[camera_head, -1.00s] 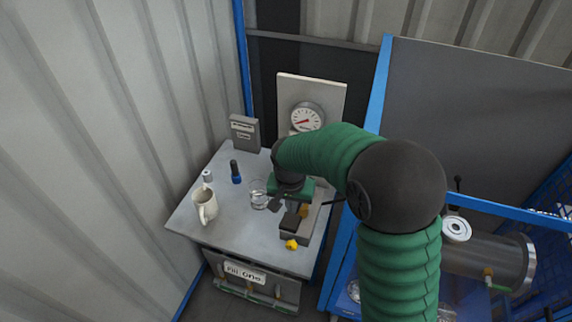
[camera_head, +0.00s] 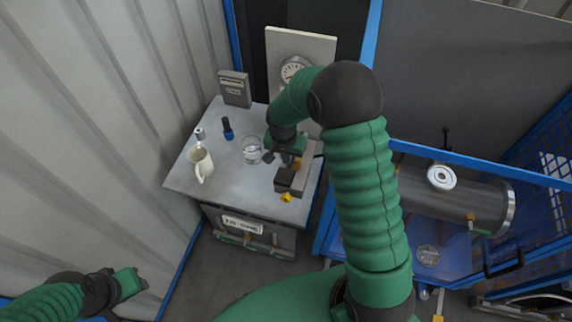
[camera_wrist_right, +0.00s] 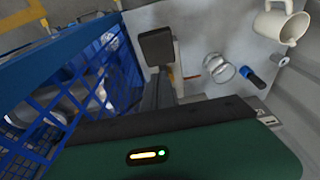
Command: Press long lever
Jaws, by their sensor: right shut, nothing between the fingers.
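A grey bar with a dark square end block (camera_head: 285,180), which looks like the long lever, sits at the right side of the metal table (camera_head: 215,190). The block also shows in the right wrist view (camera_wrist_right: 157,47), with a narrow dark bar running down from it. My right gripper (camera_head: 282,159) is shut and empty, just behind the block and over the bar. I cannot tell whether it touches. My arm and gripper hide part of the bar. My left gripper (camera_head: 130,283) is low at the left, away from the table; its fingers are unclear.
A gauge panel (camera_head: 315,52) rises behind. A yellow knob (camera_head: 286,197) is at the front. A blue frame (camera_head: 330,210) with a metal cylinder stands right.

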